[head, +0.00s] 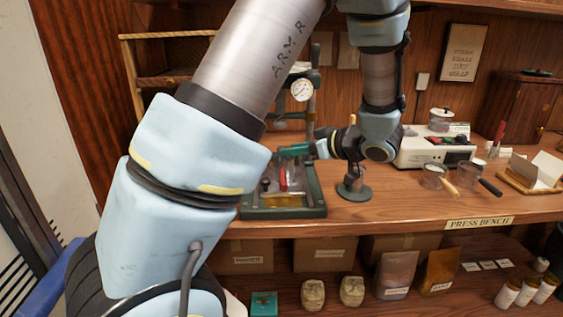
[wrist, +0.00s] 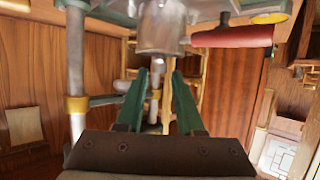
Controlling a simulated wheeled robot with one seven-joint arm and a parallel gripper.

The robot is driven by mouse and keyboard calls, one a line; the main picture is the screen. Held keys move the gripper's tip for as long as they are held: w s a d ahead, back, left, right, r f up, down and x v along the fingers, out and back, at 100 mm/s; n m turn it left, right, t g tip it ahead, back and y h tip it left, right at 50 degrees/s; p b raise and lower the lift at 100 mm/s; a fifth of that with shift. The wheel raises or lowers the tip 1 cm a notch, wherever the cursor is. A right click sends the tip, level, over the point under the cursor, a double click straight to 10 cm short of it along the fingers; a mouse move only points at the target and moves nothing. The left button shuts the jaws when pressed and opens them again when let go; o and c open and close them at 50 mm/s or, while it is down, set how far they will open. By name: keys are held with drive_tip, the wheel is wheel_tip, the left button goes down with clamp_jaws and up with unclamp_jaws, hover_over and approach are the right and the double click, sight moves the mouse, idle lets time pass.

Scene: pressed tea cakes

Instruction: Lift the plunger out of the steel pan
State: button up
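The steel pan (wrist: 160,28) shows at the top of the wrist view, which looks upside down; its red handle (wrist: 232,37) reaches right. In the head view the red handle (head: 283,180) shows on the press bed, while the pan is mostly hidden. A pale narrow stem, seemingly the plunger (wrist: 156,78), shows between my fingers in the wrist view; I cannot tell whether they touch it. My gripper (wrist: 160,76) is open, its two green fingers apart beside the pan's rim. In the head view my gripper (head: 290,150) points left over the press bed.
The green press (head: 318,190) has upright columns (wrist: 75,75) close to my fingers and a gauge (head: 301,90). A green-based stand (head: 353,191) is right of it. A white appliance (head: 420,148) and small pans (head: 433,178) stand farther right. The bench front between is clear.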

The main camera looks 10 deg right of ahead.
sight(281, 147)
drive_tip(key=p+x, duration=0.1)
drive_tip(key=x, duration=0.4)
drive_tip(key=shift+w, duration=0.15)
drive_tip(key=shift+c, duration=0.2)
clamp_jaws()
